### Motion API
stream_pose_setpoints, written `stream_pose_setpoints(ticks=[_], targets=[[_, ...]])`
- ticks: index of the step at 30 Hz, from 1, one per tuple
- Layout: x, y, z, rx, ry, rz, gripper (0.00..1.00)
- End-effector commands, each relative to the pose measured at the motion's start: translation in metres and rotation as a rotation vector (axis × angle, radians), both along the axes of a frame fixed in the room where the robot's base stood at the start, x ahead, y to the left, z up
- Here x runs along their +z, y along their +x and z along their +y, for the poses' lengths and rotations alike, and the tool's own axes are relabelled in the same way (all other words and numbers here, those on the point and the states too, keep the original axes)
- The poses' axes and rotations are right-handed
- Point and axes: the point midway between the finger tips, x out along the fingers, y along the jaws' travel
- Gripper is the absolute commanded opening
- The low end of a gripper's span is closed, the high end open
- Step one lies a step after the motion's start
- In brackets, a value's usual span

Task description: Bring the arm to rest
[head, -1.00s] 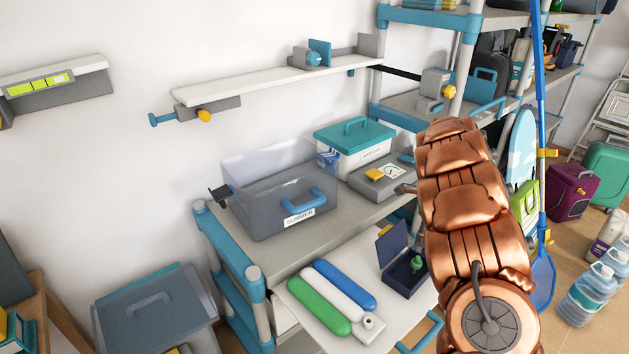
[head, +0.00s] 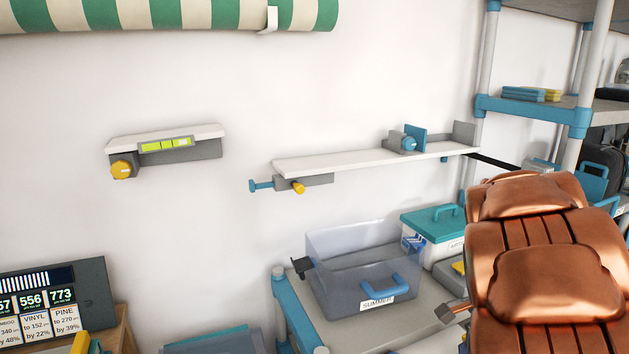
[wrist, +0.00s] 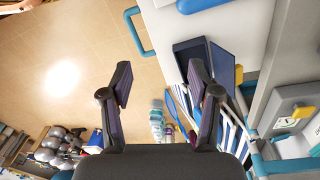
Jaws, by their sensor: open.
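My gripper (wrist: 160,82) shows in the wrist view with its two dark fingers spread apart and nothing between them. Tiled floor lies behind the gap. An open dark blue box (wrist: 198,58) is behind the right finger, on a white surface; I cannot tell how far apart they are. In the head view my copper-coloured arm fills the lower right, and the gripper itself is not clearly seen there.
A clear bin labelled SUMMER (head: 360,287) and a teal-lidded box (head: 432,230) stand on a grey shelf unit (head: 345,332). A white wall shelf (head: 370,158) is above them. A tall rack (head: 530,105) stands at right. Open floor (wrist: 75,75) shows in the wrist view.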

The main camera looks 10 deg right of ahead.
Motion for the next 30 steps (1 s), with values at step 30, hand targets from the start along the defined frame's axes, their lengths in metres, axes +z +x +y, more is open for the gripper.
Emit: stream_pose_setpoints(ticks=[30], targets=[[-0.005,-0.21,0.186,1.505,0.214,0.111,0.61]])
